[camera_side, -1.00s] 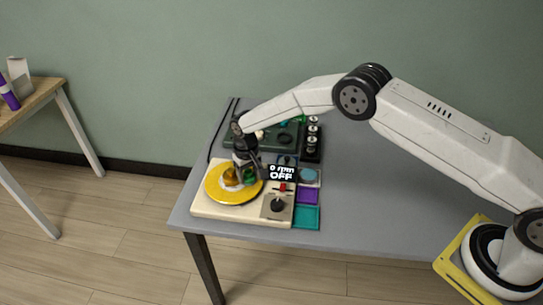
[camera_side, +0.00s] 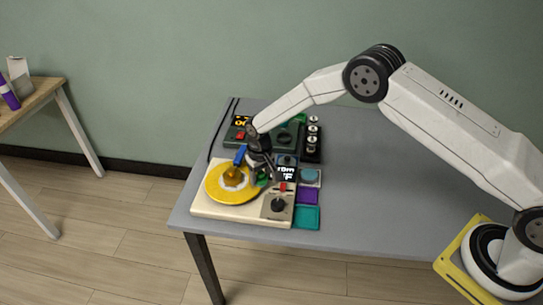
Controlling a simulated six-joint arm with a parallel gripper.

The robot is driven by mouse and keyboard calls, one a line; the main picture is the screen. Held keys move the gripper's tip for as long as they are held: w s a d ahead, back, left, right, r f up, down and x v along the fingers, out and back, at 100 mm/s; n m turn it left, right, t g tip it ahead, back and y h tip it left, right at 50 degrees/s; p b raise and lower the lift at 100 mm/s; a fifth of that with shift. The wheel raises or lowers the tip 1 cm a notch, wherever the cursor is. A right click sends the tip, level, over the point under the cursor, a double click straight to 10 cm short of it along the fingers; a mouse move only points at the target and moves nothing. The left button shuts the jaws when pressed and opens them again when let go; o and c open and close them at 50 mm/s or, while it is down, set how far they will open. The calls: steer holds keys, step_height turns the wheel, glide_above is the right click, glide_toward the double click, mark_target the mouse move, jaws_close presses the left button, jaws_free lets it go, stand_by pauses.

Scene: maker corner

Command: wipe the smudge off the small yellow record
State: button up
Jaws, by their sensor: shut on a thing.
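The small yellow record (camera_side: 217,192) lies on the cream record player (camera_side: 215,209) at the left front of the table. It has a white centre label. A brownish-orange lump (camera_side: 233,176) shows over the label; I cannot tell whether any smudge is on the record. My gripper (camera_side: 262,178) points down at the record's right edge. It is shut on a small green thing (camera_side: 262,182), mostly hidden by the fingers. I cannot tell whether the green thing touches the record.
A display (camera_side: 287,173), partly hidden by my gripper, and a black knob (camera_side: 278,204) are on the right of the player. Purple (camera_side: 307,195) and teal (camera_side: 306,217) trays lie beside it. A dark green device (camera_side: 288,134) stands behind. The table's right half is clear.

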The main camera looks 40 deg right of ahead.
mark_target(248, 184)
steer(key=shift+s, duration=0.1)
steer(key=shift+s+a+f, duration=0.2)
steer(key=shift+s+a, duration=0.05)
steer(key=shift+s, duration=0.05)
steer(key=shift+a, duration=0.1)
steer(key=shift+w+a, duration=1.05)
steer(key=shift+w, duration=0.05)
steer(key=shift+w+a, duration=0.25)
steer(key=shift+w, duration=0.05)
steer(key=shift+r, duration=0.15)
steer(key=shift+s+d, duration=1.35)
steer(key=shift+d, duration=0.1)
